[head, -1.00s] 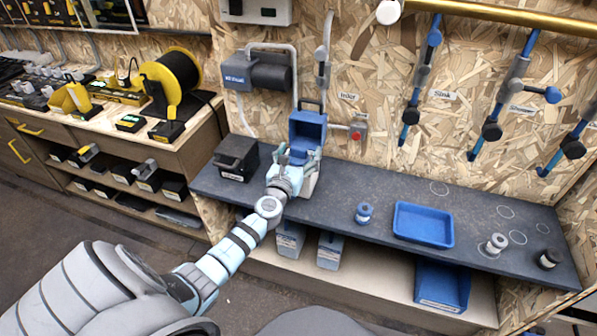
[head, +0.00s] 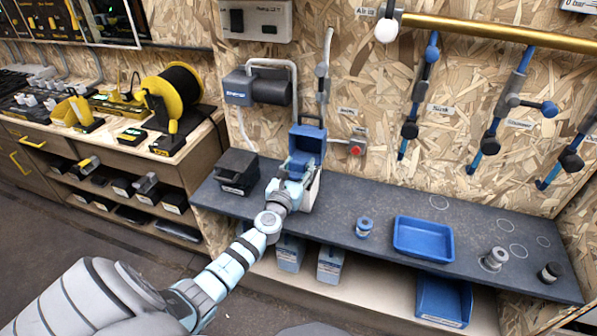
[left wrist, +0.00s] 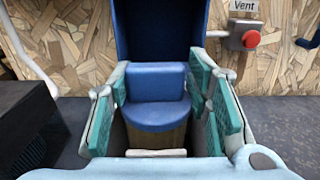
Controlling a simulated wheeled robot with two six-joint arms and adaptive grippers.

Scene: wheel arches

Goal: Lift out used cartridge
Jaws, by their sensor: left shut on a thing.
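A filter housing with a raised blue lid (head: 308,140) and a pale body (head: 311,190) stands at the back of the bench, against the wall. My left gripper (head: 297,178) reaches into its front. In the left wrist view the teal pads of my left gripper (left wrist: 159,88) are on both sides of the used cartridge (left wrist: 158,116), which has a blue top and a brownish body below. The gripper is shut on it. The cartridge's lower part is hidden, and I cannot tell how high it sits. My right gripper is not in view.
A black box (head: 237,171) stands left of the housing. To the right on the bench are a blue-and-white cylinder (head: 364,227), a blue tray (head: 423,252), a grey cylinder (head: 494,259) and a dark cylinder (head: 550,272). A red button (head: 356,149) is on the wall beside the housing.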

